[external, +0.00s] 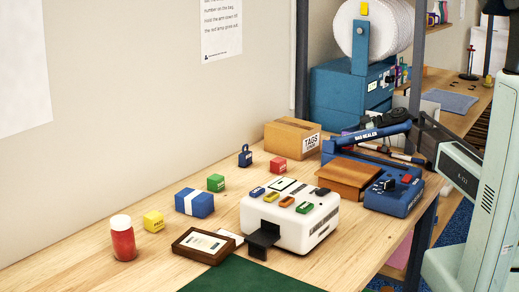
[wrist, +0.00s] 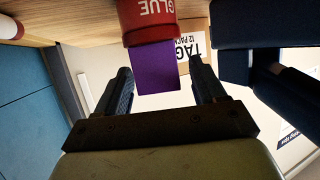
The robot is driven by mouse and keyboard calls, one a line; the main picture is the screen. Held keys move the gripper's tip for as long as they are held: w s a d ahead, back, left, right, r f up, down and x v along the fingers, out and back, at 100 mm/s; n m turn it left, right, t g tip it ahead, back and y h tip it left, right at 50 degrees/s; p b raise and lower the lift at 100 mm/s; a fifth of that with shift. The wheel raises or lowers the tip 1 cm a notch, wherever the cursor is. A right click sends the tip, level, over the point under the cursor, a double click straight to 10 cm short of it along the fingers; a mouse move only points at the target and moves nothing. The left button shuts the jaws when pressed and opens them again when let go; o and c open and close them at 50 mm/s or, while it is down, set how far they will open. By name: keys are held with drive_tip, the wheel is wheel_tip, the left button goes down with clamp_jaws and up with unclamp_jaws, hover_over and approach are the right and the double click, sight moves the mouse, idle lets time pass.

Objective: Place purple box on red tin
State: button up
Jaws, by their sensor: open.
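The purple box (wrist: 155,72) is in the wrist view, between the two dark fingers of my gripper (wrist: 160,76). The fingers are open, with a gap visible at least on the right side. The red tin (wrist: 148,12), lettered GLUE, directly adjoins the purple box. The wrist picture appears upside down, with the tabletop at its upper edge, so the box appears to rest on the tin's top. In the external view my dark gripper (external: 394,116) is behind the bag sealer's blue arm. That arm hides most of the purple box and the tin there.
The blue bag sealer (external: 398,200) and a cardboard TAGS carton (external: 285,136) stand close by. A white label machine (external: 300,232), a blue box (external: 195,203), a framed card (external: 207,246) and a red jar with a white lid (external: 123,243) stand nearer the front. Small coloured blocks lie between.

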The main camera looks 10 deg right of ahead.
drive_tip(key=shift+r, duration=0.2)
drive_tip(key=v, duration=1.2)
